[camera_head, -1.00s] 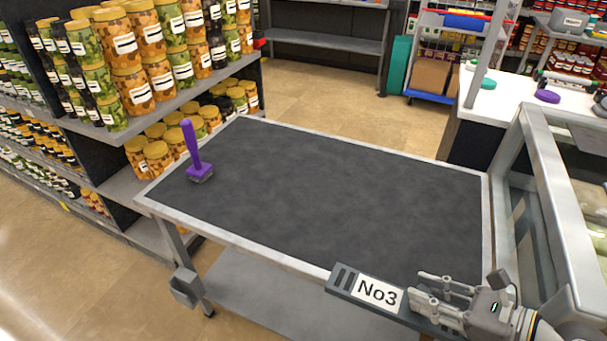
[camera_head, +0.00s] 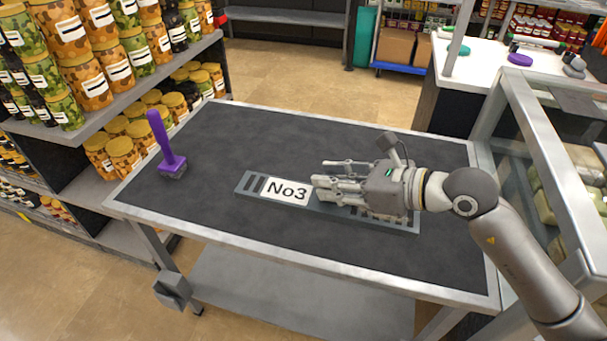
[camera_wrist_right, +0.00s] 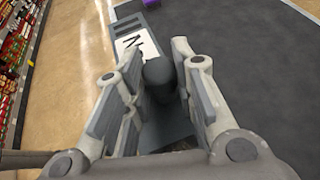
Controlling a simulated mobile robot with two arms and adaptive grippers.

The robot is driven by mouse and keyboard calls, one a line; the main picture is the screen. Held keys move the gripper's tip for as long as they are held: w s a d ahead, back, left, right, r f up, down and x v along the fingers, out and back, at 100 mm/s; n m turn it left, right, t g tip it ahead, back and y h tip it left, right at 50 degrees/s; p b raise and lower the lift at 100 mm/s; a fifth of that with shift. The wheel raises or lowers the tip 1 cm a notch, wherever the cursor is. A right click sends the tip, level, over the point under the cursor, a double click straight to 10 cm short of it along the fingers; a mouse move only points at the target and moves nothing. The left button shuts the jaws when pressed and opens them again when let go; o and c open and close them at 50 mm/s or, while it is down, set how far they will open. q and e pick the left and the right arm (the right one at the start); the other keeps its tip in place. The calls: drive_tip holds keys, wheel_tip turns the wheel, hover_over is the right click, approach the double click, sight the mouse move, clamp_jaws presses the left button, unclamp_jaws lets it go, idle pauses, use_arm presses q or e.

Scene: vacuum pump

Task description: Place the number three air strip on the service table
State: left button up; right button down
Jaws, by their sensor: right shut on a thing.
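The number three air strip (camera_head: 258,186) is a long flat grey bar with slots and a white "No3" label. In the head view it is over the middle of the service table (camera_head: 240,137), a dark top with a pale metal frame. I cannot tell whether it touches the tabletop. My right gripper (camera_head: 326,188) is shut on the strip and hides part of its middle and right half. The right wrist view shows the strip (camera_wrist_right: 137,48) running between the fingers of my right gripper (camera_wrist_right: 155,75). My left gripper is not in view.
A purple-handled tool (camera_head: 162,142) stands at the table's left end. Shelves of jars (camera_head: 120,75) border the left side. A glass-sided case with a metal frame (camera_head: 545,150) is close on the right. The table's back half is clear.

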drive_tip(key=w+a+f, duration=0.2)
drive_tip(key=w+f, duration=0.1)
drive_tip(key=w, duration=0.1)
drive_tip(key=w+a+f, duration=0.2)
drive_tip(key=w+f, duration=0.1)
drive_tip(key=w+a+f+p, duration=0.1)
drive_tip(key=w+a+f, duration=0.1)
drive_tip(key=w+f, duration=0.1)
drive_tip(key=shift+w+a+f, duration=0.15)
drive_tip(key=shift+w+a, duration=0.05)
drive_tip(key=shift+w, duration=0.2)
drive_tip(key=shift+w+a+f, duration=0.1)
drive_tip(key=shift+w+a, duration=0.05)
drive_tip(key=shift+w, duration=0.25)
wheel_tip(320, 180, down, 3)
drive_tip(key=shift+f, duration=0.15)
drive_tip(key=c, duration=1.2)
unclamp_jaws()
drive_tip(key=shift+f, duration=0.1)
